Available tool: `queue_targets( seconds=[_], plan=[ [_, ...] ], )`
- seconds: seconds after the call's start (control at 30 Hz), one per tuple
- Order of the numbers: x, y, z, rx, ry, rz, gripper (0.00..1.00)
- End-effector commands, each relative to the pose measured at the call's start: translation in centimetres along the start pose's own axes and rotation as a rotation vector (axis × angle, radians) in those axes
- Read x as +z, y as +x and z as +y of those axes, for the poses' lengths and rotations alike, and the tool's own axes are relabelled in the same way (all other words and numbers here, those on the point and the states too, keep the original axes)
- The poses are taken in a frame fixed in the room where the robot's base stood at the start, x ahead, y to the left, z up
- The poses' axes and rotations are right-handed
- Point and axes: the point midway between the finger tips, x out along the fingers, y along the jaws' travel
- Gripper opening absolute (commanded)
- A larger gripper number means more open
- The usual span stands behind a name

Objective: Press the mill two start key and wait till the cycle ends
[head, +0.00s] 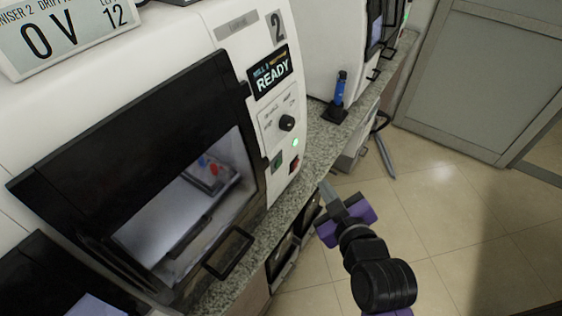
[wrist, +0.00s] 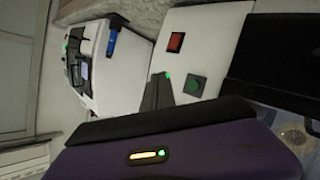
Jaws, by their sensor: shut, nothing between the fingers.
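Mill two (head: 225,55) is the white machine marked "2", and its display (head: 271,75) reads READY. Its green key (head: 277,161) is low on the front panel, beside a red key (head: 294,164). In the wrist view the green key (wrist: 194,86) and the red key (wrist: 176,42) both show, unobstructed. My gripper (head: 324,188) is shut and empty, to the right of the keys and apart from them in the head view. In the wrist view my gripper's fingertips (wrist: 159,88) appear just left of the green key.
The mill's dark door (head: 130,140) looks closed, with a black handle (head: 229,253). A dial (head: 287,123) and a lit green lamp (head: 295,143) sit above the keys. A blue tool in a black stand (head: 334,113) stands on the stone counter.

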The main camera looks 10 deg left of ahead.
Motion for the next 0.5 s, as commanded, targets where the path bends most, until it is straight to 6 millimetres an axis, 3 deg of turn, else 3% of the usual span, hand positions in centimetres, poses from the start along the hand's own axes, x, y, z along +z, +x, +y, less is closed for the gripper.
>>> queue_targets(
  seconds=[0.5],
  plan=[
    [-0.5, 0.64, -0.31, -0.002, -0.003, 0.002, 0.0]
  ],
)
